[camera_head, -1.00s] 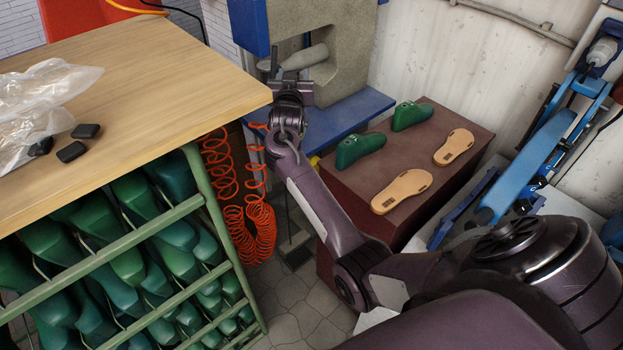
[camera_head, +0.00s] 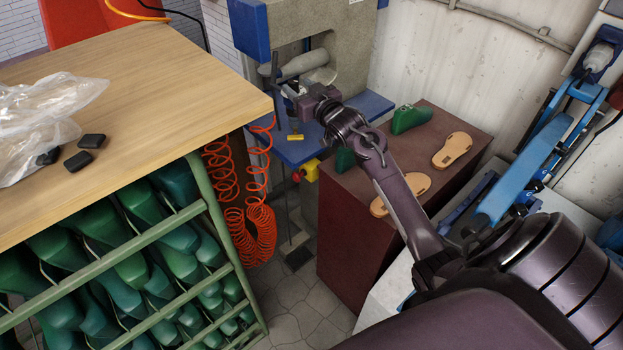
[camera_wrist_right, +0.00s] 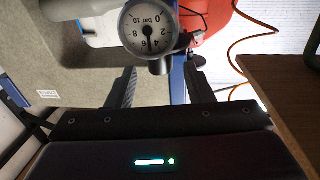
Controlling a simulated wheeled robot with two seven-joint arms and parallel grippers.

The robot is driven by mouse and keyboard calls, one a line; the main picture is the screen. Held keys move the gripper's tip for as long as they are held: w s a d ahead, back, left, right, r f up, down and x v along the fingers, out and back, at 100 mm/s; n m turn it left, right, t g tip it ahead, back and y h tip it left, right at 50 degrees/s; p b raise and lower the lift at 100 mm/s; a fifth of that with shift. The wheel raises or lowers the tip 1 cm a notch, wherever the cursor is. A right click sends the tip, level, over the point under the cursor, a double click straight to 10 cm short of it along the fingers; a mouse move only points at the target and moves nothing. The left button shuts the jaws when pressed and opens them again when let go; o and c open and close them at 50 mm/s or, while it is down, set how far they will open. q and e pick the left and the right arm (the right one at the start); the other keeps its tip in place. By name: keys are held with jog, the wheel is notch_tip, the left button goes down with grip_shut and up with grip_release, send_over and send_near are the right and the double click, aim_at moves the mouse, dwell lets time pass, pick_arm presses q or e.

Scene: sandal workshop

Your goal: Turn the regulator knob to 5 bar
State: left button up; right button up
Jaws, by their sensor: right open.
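The pressure gauge (camera_wrist_right: 148,28) is a round white dial marked in bar, upside down in the right wrist view. Its needle points down toward the 4 and 6 marks; the exact reading is too small to tell. The dark regulator knob (camera_wrist_right: 160,67) is below it, between the fingertips of my open right gripper (camera_wrist_right: 160,73). I cannot tell whether the fingers touch it. In the head view my right gripper (camera_head: 298,101) reaches left in front of the press, and the knob is hard to make out there. My left gripper is not in view.
The grey press (camera_head: 349,60) stands behind my gripper, above a blue shelf (camera_head: 368,107). The wooden table (camera_head: 190,95) lies close on the left. A coiled red hose (camera_head: 247,225) hangs by it. A brown cabinet (camera_head: 345,235) with soles and green lasts stands right.

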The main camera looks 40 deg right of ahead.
jog(key=s+f+b, duration=0.1)
jog(key=s, duration=0.4)
jog(key=s+a+f+g+b, duration=0.1)
jog(key=s+f+g+b, duration=0.1)
jog(key=f, duration=1)
jog(key=s+a+f+g+b, duration=0.2)
jog(key=f, duration=1)
jog(key=s+a+f+g+b, duration=0.1)
jog(key=s+a+f+g, duration=0.1)
jog(key=f, duration=1.1)
jog(key=shift+s+a+b, duration=0.25)
jog(key=shift+s+b, duration=0.15)
jog(key=shift+s, duration=0.15)
